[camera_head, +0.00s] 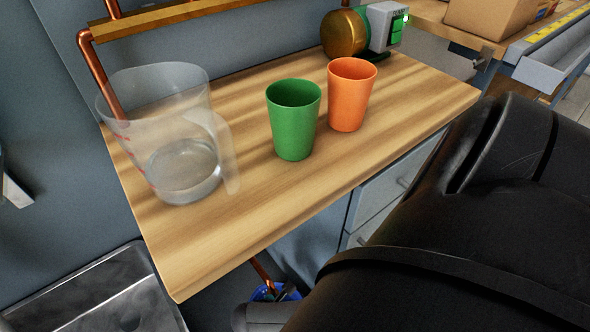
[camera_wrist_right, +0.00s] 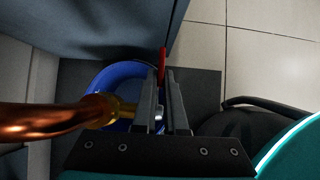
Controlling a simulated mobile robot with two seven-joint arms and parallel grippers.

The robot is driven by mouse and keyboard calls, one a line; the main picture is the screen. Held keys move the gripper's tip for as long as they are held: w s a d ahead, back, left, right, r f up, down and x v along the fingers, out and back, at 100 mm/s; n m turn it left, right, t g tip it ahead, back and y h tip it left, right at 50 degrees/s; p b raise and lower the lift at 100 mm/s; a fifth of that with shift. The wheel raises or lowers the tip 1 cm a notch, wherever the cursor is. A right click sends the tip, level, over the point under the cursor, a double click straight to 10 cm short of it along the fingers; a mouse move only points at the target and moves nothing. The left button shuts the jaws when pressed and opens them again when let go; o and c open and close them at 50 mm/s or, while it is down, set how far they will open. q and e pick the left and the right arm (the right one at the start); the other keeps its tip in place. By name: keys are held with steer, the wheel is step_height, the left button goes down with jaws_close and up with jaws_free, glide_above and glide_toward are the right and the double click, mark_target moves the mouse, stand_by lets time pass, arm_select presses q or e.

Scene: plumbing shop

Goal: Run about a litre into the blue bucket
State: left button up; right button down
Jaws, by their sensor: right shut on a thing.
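The blue bucket (camera_wrist_right: 104,78) stands low on a dark floor patch in the right wrist view, partly hidden by a copper pipe and my gripper. A small piece of it (camera_head: 262,293) shows below the counter in the head view. The copper pipe (camera_wrist_right: 40,120) ends in a brass fitting (camera_wrist_right: 124,109) over the bucket. A red lever (camera_wrist_right: 162,62) stands between the fingers of my right gripper (camera_wrist_right: 162,88), which is shut on it. I cannot make out water running. My left gripper is not in view.
A clear measuring jug (camera_head: 180,120), a green cup (camera_head: 293,120) and an orange cup (camera_head: 350,95) stand on the wooden counter (camera_head: 240,215). A brass pump-like unit (camera_head: 344,34) is at the back. A metal sink (camera_head: 95,295) lies lower left. My right arm covers the lower right.

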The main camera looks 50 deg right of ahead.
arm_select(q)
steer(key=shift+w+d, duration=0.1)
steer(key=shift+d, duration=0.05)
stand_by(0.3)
arm_select(e)
steer(key=c, duration=1)
jaws_free()
steer(key=shift+o, duration=0.2)
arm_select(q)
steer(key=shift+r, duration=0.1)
arm_select(e)
steer(key=shift+r, duration=0.1)
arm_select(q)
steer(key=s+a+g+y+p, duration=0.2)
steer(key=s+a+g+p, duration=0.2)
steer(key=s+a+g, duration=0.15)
arm_select(e)
steer(key=v, duration=0.5)
steer(key=shift+a, duration=0.1)
arm_select(q)
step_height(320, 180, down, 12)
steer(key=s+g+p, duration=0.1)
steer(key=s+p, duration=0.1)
steer(key=p, duration=0.3)
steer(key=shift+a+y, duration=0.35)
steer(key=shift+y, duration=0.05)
arm_select(e)
steer(key=v, duration=1)
